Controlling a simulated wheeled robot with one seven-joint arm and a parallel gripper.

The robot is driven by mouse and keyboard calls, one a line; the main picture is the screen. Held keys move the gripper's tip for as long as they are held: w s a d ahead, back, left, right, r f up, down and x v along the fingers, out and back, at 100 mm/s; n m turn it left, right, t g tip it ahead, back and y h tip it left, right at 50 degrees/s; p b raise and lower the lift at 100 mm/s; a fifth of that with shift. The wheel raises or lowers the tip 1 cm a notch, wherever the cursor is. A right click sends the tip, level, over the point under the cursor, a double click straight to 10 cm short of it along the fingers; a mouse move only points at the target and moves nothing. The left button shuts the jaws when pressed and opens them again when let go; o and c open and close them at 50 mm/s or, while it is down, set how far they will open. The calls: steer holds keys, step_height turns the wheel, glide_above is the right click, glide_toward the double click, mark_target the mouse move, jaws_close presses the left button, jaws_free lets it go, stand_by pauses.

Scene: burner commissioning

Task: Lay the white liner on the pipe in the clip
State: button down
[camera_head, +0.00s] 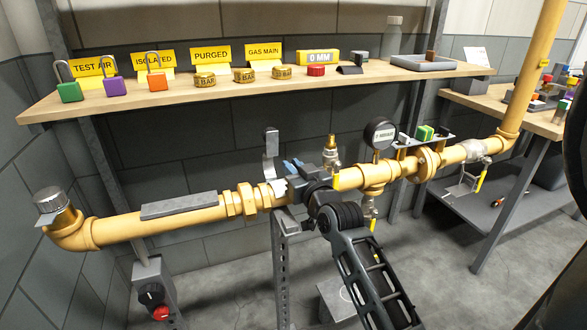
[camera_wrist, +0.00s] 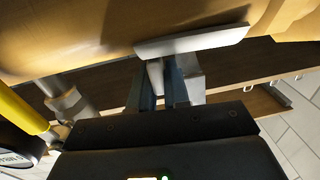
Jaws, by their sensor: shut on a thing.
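The white liner (camera_head: 279,187) is at the yellow pipe (camera_head: 325,181), just left of my gripper (camera_head: 290,182) in the head view. In the wrist view my gripper (camera_wrist: 161,82) is shut on a pale tab below a thin pale plate (camera_wrist: 195,42), which appears to be the liner. The plate lies close against the pipe (camera_wrist: 110,30); I cannot tell whether it touches. The clip (camera_head: 271,152) shows as a grey curved upper part standing open above the pipe, over a perforated post (camera_head: 283,270). Its lower seat is mostly hidden.
A grey flat bar (camera_head: 179,206) lies on the pipe at the left. A pressure gauge (camera_head: 380,134) and brass valve (camera_head: 331,150) stand right of my gripper. The shelf (camera_head: 220,88) behind holds padlocks, signs and tags. A control box (camera_head: 152,290) stands below the pipe.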

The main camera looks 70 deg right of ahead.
steer(key=shift+f, duration=0.2)
steer(key=c, duration=1)
jaws_free()
steer(key=shift+r, duration=0.1)
steer(key=v, duration=0.7)
steer(key=shift+s+a, duration=0.3)
steer(key=shift+s, duration=0.05)
steer(key=s+a+f+n+t+y+p, duration=0.1)
steer(key=a+f+n+y+p, duration=0.2)
steer(key=a, duration=0.9)
steer(key=s+a+r+n+y, duration=0.2)
steer(key=s+a+y, duration=0.1)
steer(key=s+a, duration=0.2)
steer(key=s+a+r+n+y+p, duration=0.1)
steer(key=s+a+r+n+y, duration=0.1)
steer(key=s+a, duration=0.3)
steer(key=s+a+r+n+t+y+p, duration=0.1)
steer(key=s+a+y, duration=0.3)
steer(key=a, duration=0.8)
steer(key=shift+s+a+r+n+y, duration=0.1)
steer(key=shift+s+r+n+y, duration=0.4)
steer(key=shift+s, duration=0.4)
